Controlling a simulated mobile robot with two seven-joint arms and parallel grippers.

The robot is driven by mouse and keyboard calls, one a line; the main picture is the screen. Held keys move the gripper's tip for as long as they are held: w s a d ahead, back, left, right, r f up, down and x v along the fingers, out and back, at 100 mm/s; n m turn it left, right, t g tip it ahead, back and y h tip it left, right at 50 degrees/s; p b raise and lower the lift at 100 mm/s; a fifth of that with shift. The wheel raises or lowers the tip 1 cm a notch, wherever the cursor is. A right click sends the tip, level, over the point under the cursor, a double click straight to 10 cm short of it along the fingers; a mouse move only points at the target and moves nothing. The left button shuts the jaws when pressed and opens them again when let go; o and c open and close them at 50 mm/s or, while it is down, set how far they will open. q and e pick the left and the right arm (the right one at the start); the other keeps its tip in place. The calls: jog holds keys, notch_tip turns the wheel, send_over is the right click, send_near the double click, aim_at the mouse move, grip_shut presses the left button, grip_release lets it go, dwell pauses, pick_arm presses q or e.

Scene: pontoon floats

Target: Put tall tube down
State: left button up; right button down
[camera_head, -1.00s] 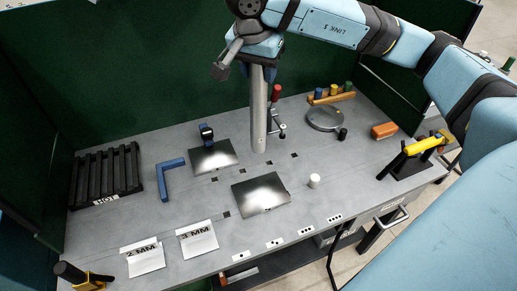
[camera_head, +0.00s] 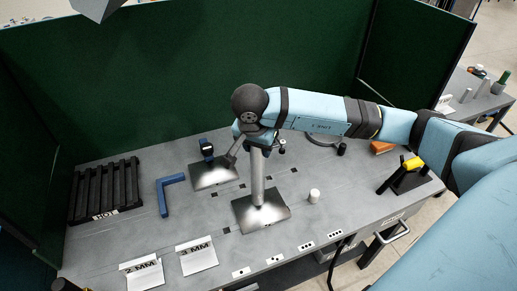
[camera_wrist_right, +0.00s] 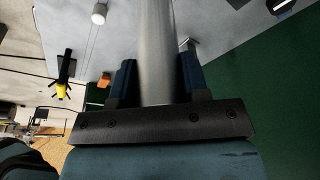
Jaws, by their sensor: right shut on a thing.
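The tall grey tube (camera_head: 257,180) stands upright in the head view, its lower end over the front metal plate (camera_head: 277,213). I cannot tell whether the end touches the plate. My right gripper (camera_head: 254,143) is shut on the tube's upper part. In the right wrist view, the tube (camera_wrist_right: 155,40) runs between the two dark blue fingers of the right gripper (camera_wrist_right: 157,78). The tube's top is hidden by the gripper and wrist in the head view. My left gripper is not in view.
A second metal plate (camera_head: 210,176) with a blue clamp (camera_head: 207,149) lies behind left. A white cylinder (camera_head: 314,196) stands right of the tube. A blue angle piece (camera_head: 166,193), a black rack (camera_head: 104,190) and labelled cards (camera_head: 197,256) are at left.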

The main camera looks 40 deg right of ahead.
jog(key=shift+f, duration=0.95)
jog(key=shift+f, duration=0.15)
jog(key=c, duration=0.6)
grip_release()
jog(key=shift+r, duration=0.2)
